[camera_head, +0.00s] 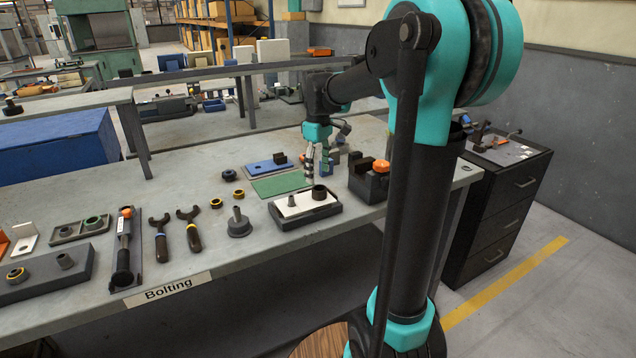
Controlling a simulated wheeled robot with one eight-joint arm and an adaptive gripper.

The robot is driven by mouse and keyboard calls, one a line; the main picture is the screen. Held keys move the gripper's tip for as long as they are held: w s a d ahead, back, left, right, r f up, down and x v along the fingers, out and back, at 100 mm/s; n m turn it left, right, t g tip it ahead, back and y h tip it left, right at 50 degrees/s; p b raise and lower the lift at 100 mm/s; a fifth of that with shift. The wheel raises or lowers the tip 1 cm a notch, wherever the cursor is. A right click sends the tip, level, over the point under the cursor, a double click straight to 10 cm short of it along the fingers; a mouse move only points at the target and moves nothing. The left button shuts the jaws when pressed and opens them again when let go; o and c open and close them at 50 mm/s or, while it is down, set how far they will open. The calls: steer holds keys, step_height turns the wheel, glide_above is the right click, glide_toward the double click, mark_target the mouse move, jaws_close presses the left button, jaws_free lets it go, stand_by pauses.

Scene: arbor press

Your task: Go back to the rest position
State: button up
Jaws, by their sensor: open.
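My gripper (318,170) hangs over the back right part of the workbench (210,178), pointing down. It is open and I see nothing held between its fingers. It is beside a green mat (280,184) and behind a dark tray with a white insert (306,203). A black block with an orange part (367,177) stands to its right. Whether the fingertips touch the bench is too small to tell. My teal and black arm crosses the right half of the view and hides part of the bench's right end.
Two fork-shaped tools (188,226), a grey flanged post (238,222) and a dark tool holder (124,250) lie along the bench front. A blue plate (266,167) lies behind the mat. A black drawer cabinet (502,205) stands right of the bench. The floor at far right is clear.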

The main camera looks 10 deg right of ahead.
step_height(320, 180, up, 6)
steer(key=s+d+f+m+t, duration=0.2)
steer(key=s+f+m, duration=0.2)
steer(key=s+f, duration=0.7)
steer(key=s+d+f+m+t, duration=0.2)
steer(key=s+f+m, duration=0.3)
steer(key=s+f, duration=0.6)
steer(key=shift+f+m, duration=0.3)
steer(key=shift+f, duration=0.55)
